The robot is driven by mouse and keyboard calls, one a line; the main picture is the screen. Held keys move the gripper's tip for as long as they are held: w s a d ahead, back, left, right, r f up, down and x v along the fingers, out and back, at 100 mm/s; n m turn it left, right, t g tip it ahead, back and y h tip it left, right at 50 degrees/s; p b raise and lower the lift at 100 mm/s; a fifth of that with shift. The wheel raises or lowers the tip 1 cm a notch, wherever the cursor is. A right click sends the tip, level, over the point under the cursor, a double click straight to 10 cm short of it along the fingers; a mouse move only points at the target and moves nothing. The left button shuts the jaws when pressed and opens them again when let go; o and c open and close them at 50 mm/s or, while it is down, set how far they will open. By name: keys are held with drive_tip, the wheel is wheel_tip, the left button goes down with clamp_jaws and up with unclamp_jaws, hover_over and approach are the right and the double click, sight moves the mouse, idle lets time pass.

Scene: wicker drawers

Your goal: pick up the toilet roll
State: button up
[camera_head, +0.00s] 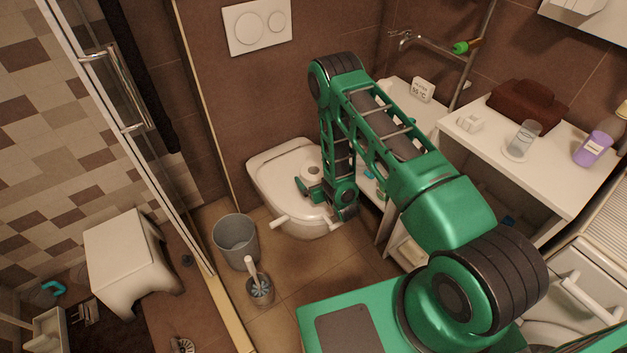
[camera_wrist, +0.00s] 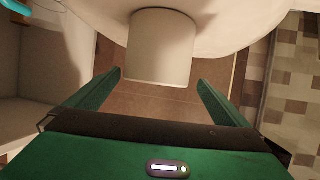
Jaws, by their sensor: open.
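The toilet roll (camera_head: 313,173) is a white cylinder standing on the closed toilet lid (camera_head: 275,165). In the wrist view the toilet roll (camera_wrist: 160,45) appears at the top middle, with the pale toilet behind it. My gripper (camera_head: 309,185) is open beside the roll, above the lid. In the wrist view my gripper (camera_wrist: 159,77) has one green finger on each side of the roll's near end, with gaps showing on both sides. My arm and gripper hide part of the lid.
A white shelf unit (camera_head: 515,165) with a glass (camera_head: 523,138) and a purple bottle (camera_head: 592,148) is at right. A white stool (camera_head: 125,255) stands left behind the shower glass.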

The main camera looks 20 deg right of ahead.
sight(311, 171)
drive_tip(key=x, duration=0.2)
drive_tip(key=shift+w+f, duration=0.15)
drive_tip(key=shift+w, duration=0.1)
drive_tip(key=x, duration=0.3)
drive_tip(key=shift+w+d+f, duration=0.2)
drive_tip(key=shift+w+f, duration=0.05)
drive_tip(key=shift+f, duration=0.25)
drive_tip(key=shift+w+a+f, duration=0.1)
drive_tip(key=shift+w+f, duration=0.15)
drive_tip(key=shift+w, duration=0.35)
drive_tip(key=shift+c, duration=0.3)
drive_tip(key=c, duration=1)
